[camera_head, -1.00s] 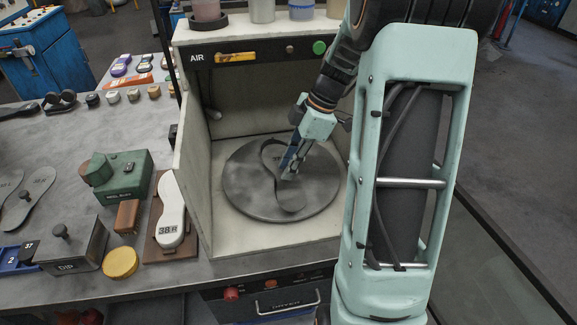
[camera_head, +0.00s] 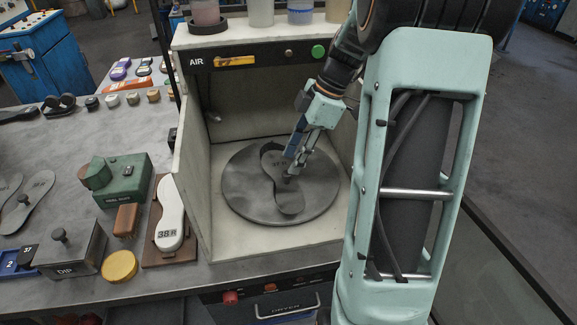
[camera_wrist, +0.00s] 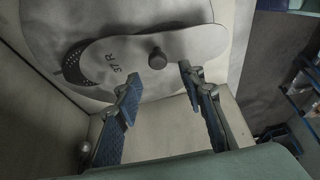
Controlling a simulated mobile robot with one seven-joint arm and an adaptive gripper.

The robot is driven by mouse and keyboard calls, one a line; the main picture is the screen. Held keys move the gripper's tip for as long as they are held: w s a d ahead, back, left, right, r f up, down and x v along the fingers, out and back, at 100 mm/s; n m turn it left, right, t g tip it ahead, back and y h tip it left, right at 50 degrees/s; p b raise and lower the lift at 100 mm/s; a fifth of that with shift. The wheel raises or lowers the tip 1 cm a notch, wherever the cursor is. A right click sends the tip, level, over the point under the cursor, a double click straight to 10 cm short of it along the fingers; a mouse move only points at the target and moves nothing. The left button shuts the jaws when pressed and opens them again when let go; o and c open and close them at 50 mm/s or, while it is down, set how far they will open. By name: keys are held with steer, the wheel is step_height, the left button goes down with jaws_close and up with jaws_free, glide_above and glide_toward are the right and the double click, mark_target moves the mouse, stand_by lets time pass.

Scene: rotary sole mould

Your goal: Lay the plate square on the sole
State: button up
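The grey sole-shaped plate (camera_head: 289,198), marked 37R, lies on the round turntable in the AIR booth. In the wrist view the plate (camera_wrist: 115,60) has a dark upright knob (camera_wrist: 157,60). A dark, dotted curved edge (camera_wrist: 73,68), seemingly the sole, shows past the plate's marked end; the rest is hidden under the plate. The plate does not cover it evenly there. My gripper (camera_wrist: 159,76) has its two blue-padded fingers spread apart, with the knob just beyond and between the tips, not gripped. In the head view my gripper (camera_head: 288,170) is low over the plate.
The turntable (camera_head: 240,195) is enclosed by the booth's left wall (camera_head: 193,170) and back wall. Left of the booth are a white 38R sole form (camera_head: 170,215), a green box (camera_head: 120,180), a DIP box (camera_head: 70,252) and a yellow disc (camera_head: 119,266).

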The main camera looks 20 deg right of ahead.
steer(key=v, duration=0.7)
steer(key=shift+d+r, duration=0.2)
steer(key=shift+r, duration=0.15)
steer(key=shift+w+a, duration=0.1)
